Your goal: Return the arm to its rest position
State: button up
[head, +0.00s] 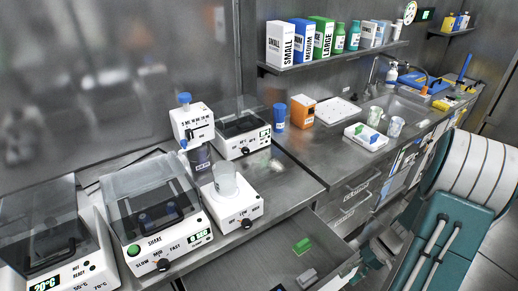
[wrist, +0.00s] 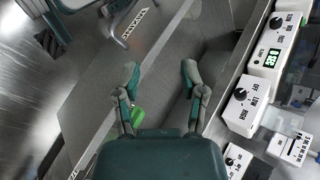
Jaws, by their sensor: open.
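My gripper (wrist: 160,78) is open and empty in the wrist view, its two fingers apart above an open drawer (wrist: 95,95). In the head view my gripper (head: 362,266) shows at the bottom right, partly hidden by my teal and white arm, at the side of the open drawer (head: 280,256). A green item (head: 303,246) lies in the drawer, and it also shows beside the left finger in the wrist view (wrist: 138,116).
A grey item (head: 307,277) also lies in the drawer. The bench above holds a shaker (head: 155,222), a stirrer with a beaker (head: 233,206) and other devices. A shelf (head: 335,58) with boxes hangs behind. Bare floor (head: 490,258) shows at the right.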

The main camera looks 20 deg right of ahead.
jog(key=w+a+r+n+h, duration=0.1)
jog(key=w+a+r+h, duration=0.2)
jog(key=r, duration=0.4)
jog(key=w+a+r+n+h, duration=0.1)
jog(key=a+r+h, duration=0.3)
jog(key=a+r, duration=0.25)
jog(key=s+a+r+n+t+h, duration=0.1)
jog(key=s+a+r+t, duration=0.3)
jog(key=a+r, duration=0.5)
notch_tip(320, 180, up, 3)
jog(key=t+h, duration=0.1)
jog(key=t, duration=0.1)
jog(key=shift+s+t, duration=0.3)
jog(key=shift+s+r, duration=0.1)
